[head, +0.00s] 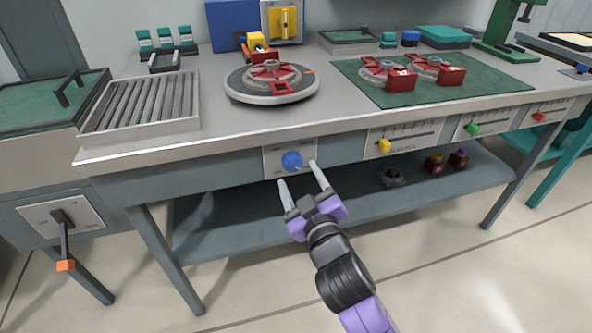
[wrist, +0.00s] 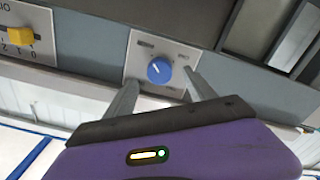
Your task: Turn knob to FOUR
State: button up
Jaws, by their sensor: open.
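A round blue knob (head: 292,162) sits on a pale label plate (head: 272,164) on the front face of the workbench. In the wrist view the knob (wrist: 159,70) has a white pointer mark toward its upper left. The marks on the plate (wrist: 140,47) are too blurred to read. My gripper (head: 300,174) is open in front of the bench face, slightly below the knob. Its two fingers (wrist: 158,90) are spread to either side of the knob in the wrist view. No contact with the knob is visible.
Slider panels with yellow (head: 385,146), green (head: 473,129) and red (head: 541,117) handles line the bench front to the right. A lever with an orange end (head: 66,265) is at left.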

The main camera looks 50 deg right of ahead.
jog(key=v, duration=0.3)
jog(key=shift+s+a, duration=0.15)
jog(key=shift+s, duration=0.1)
jog(key=shift+r, duration=0.1)
dwell(0.4)
jog(key=s+a+f+t+y, duration=0.1)
jog(key=s+a+t+y, duration=0.3)
jog(key=s+a, duration=0.55)
jog(key=s+a+f+n+g+y, duration=0.1)
jog(key=s+a+f+g+y, duration=0.2)
jog(key=s, duration=0.5)
jog(key=s+a+f+g+y, duration=0.1)
jog(key=s+a+f+y, duration=0.15)
jog(key=s+a, duration=0.45)
notch_tip(320, 180, up, 19)
jog(key=d+p, duration=0.1)
jog(key=p, duration=1.7)
jog(key=shift+s+d+f, duration=0.2)
jog(key=shift+s+f, duration=0.05)
jog(key=shift+y, duration=0.25)
jog(key=shift+c, duration=0.2)
